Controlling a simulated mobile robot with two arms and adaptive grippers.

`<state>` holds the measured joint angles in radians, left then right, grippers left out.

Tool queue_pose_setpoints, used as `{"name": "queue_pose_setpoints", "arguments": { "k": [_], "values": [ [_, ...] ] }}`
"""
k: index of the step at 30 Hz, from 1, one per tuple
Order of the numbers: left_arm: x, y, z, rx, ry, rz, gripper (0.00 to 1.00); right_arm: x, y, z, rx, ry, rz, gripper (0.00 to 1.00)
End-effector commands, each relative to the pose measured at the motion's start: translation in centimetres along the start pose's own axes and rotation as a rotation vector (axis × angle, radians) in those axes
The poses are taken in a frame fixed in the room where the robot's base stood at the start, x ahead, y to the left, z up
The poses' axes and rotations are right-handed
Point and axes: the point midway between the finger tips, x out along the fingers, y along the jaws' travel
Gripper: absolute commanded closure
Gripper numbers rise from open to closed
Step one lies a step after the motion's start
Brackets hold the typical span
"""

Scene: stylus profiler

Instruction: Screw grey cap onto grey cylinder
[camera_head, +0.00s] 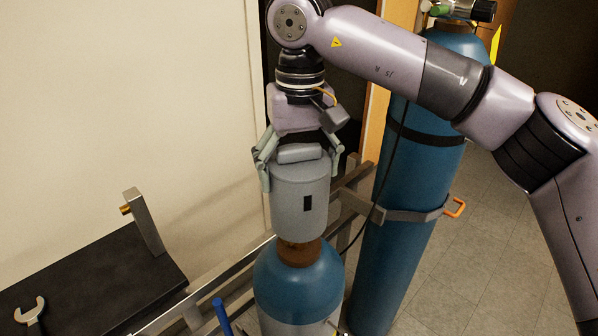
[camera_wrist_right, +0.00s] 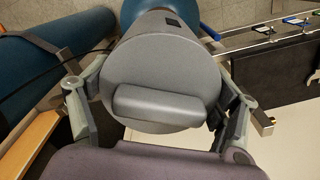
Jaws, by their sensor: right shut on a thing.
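The grey cap (camera_head: 300,205) is a wide grey cup shape with a dark slot in its side and a raised bar on top. My right gripper (camera_head: 298,165) is shut on it from above, with a finger on either side; in the right wrist view the cap (camera_wrist_right: 160,60) fills the middle between the fingers. The cap is upright over the brown neck (camera_head: 299,250) of the gas cylinder (camera_head: 298,285), blue above and grey below. I cannot tell whether its lower rim touches the neck. My left gripper is not in view.
A taller blue cylinder (camera_head: 412,180) stands to the right, held by a strap and a metal bracket with an orange hook (camera_head: 455,207). Metal rails run behind the grey cylinder. A dark bench (camera_head: 95,275) with a wrench (camera_head: 31,312) is at the left.

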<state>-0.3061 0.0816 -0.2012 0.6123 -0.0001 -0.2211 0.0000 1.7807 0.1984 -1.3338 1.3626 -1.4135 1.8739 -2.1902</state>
Motion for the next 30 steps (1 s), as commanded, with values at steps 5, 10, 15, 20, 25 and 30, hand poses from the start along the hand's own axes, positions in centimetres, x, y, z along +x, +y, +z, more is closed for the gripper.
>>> {"name": "queue_pose_setpoints", "arguments": {
  "k": [5, 10, 15, 20, 25, 30],
  "values": [
    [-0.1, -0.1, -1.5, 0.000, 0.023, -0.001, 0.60, -0.2, 0.0, 0.0, -0.001, 0.003, -0.001, 0.75],
    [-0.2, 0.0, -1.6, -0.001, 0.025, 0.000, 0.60, -0.3, 0.0, 0.0, -0.001, 0.002, -0.002, 0.75],
    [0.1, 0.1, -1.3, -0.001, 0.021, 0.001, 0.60, 0.3, 0.0, 0.1, 0.000, 0.001, -0.004, 0.75],
    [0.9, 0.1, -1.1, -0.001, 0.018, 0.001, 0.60, 1.6, 0.0, 0.1, 0.000, 0.000, -0.003, 0.75],
    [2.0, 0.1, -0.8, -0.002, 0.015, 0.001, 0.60, 3.2, 0.0, 0.1, 0.000, -0.001, -0.004, 0.75],
    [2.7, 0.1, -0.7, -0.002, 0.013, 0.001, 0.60, 4.5, 0.0, 0.1, 0.000, 0.001, -0.004, 0.75]
  ]
}}
